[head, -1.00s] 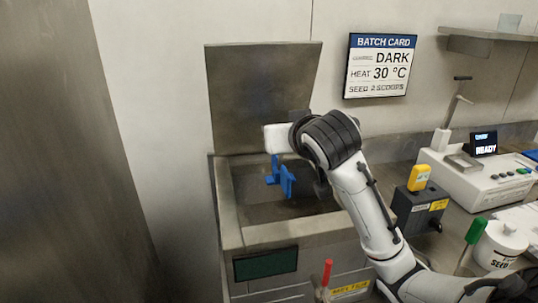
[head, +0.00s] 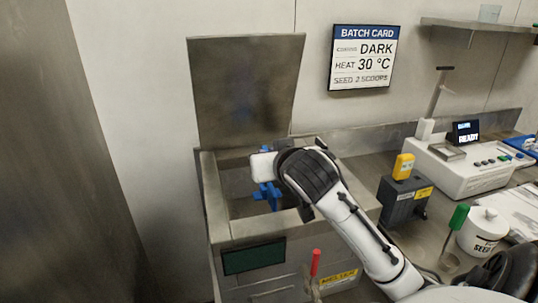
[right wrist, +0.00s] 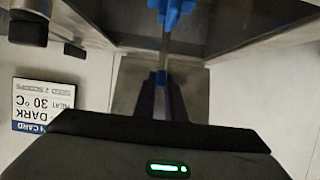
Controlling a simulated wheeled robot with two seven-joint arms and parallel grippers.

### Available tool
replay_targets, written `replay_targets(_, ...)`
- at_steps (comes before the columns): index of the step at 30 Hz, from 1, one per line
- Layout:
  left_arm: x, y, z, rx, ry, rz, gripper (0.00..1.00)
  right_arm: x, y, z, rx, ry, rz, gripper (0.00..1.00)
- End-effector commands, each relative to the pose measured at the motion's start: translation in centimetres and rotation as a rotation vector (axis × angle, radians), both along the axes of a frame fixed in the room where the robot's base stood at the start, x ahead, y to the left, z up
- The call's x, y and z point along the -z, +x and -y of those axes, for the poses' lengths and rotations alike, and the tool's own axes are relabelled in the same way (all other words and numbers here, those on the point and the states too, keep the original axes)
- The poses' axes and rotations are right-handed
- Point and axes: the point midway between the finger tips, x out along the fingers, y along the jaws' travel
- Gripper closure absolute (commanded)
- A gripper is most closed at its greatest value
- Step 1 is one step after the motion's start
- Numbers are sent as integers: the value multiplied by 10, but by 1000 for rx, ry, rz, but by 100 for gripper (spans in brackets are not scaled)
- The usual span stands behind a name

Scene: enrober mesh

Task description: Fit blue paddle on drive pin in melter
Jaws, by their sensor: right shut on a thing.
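The blue paddle (head: 268,194) hangs from my right gripper at the mouth of the open steel melter (head: 285,229). In the right wrist view my right gripper (right wrist: 163,92) is shut on the paddle's thin shaft, with blue parts (right wrist: 172,12) at the top edge. In the head view the white gripper body sits just above the paddle and its fingers are mostly hidden. The drive pin cannot be made out inside the melter. My left gripper is not in view.
The melter's lid (head: 246,92) stands upright behind the opening. A red-handled tap (head: 315,262) is at its front. A grey box with a yellow device (head: 403,167), a white scale (head: 468,165) and a seed tub (head: 482,232) stand to the right.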

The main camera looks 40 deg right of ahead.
Motion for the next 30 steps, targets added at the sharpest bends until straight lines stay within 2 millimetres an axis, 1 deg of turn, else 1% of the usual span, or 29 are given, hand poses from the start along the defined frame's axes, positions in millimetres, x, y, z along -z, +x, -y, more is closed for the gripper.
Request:
replay_targets(2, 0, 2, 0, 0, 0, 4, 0, 0, -1, -1, -1, 3, 3, 100)
replay_targets(8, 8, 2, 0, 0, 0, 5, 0, 13, -1, 0, 0, 0, 1, 100)
replay_targets(18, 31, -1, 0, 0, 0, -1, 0, 46, -1, 0, 0, 1, 2, 100)
replay_targets(21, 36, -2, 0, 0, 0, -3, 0, 53, -1, 0, 0, 1, 2, 100)
replay_targets(24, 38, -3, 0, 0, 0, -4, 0, 57, -1, 0, 1, 1, 3, 100)
replay_targets(30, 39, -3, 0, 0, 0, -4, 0, 57, -1, 0, 1, 1, 3, 100)
